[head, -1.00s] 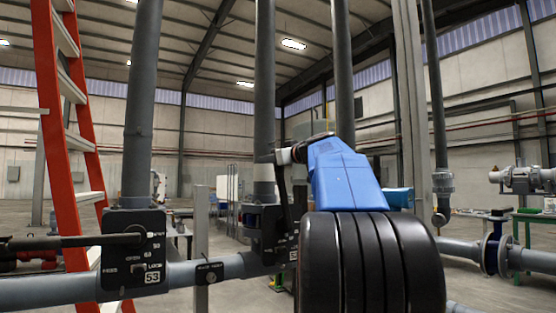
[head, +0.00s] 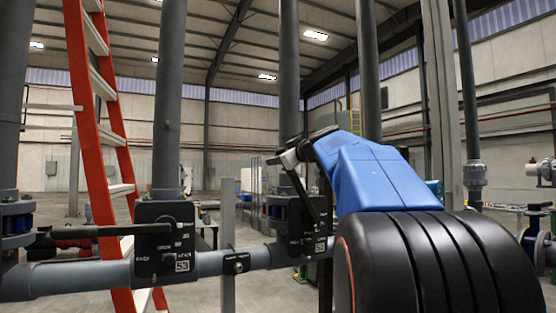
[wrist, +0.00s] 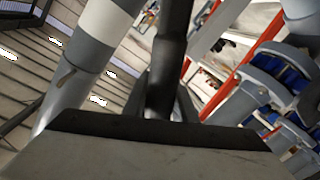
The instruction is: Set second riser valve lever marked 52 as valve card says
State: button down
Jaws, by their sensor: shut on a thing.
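The second riser valve (head: 308,232) has a dark plate on the grey horizontal pipe, right of centre in the head view. In the wrist view the dark lever (wrist: 168,65) runs up the middle from between the jaws (wrist: 158,125). I cannot make out a valve card in either view.
The valve marked 53 (head: 168,250) stands left, its lever (head: 95,231) level and pointing left. A red ladder (head: 100,140) rises behind it. A grey post (head: 228,220) stands between the valves. Vertical riser pipes (head: 168,100) rise behind the levers.

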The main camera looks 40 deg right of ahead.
jog(key=c, duration=1.5)
grip_release()
jog(key=shift+o, duration=0.2)
jog(key=shift+s, duration=0.1)
jog(key=s+a+r, duration=0.1)
jog(key=s, duration=1.6)
jog(key=shift+a+r, duration=0.15)
jog(key=shift+a, duration=0.2)
jog(key=a+f+m+g+y, duration=0.1)
jog(key=a+f+g, duration=0.1)
jog(key=a+f, duration=0.65)
jog(key=a+f+m+g+y, duration=0.1)
jog(key=a+f+g, duration=0.3)
jog(key=f, duration=0.7)
jog(key=a+f+m+g+y, duration=0.1)
jog(key=a+f+y, duration=0.1)
jog(key=a+f, duration=0.7)
jog(key=s+a+f+g, duration=0.1)
jog(key=s+a+f, duration=0.1)
jog(key=s+f, duration=0.3)
jog(key=s+a+f+m+g+h, duration=0.1)
jog(key=s+f, duration=0.5)
jog(key=f, duration=0.7)
jog(key=s+a+f+g+h, duration=0.1)
jog(key=s+a+f+g, duration=0.2)
jog(key=f, duration=0.7)
jog(key=shift+s+a+m, duration=0.35)
jog(key=shift+s+m, duration=0.05)
jog(key=shift+s, duration=0.8)
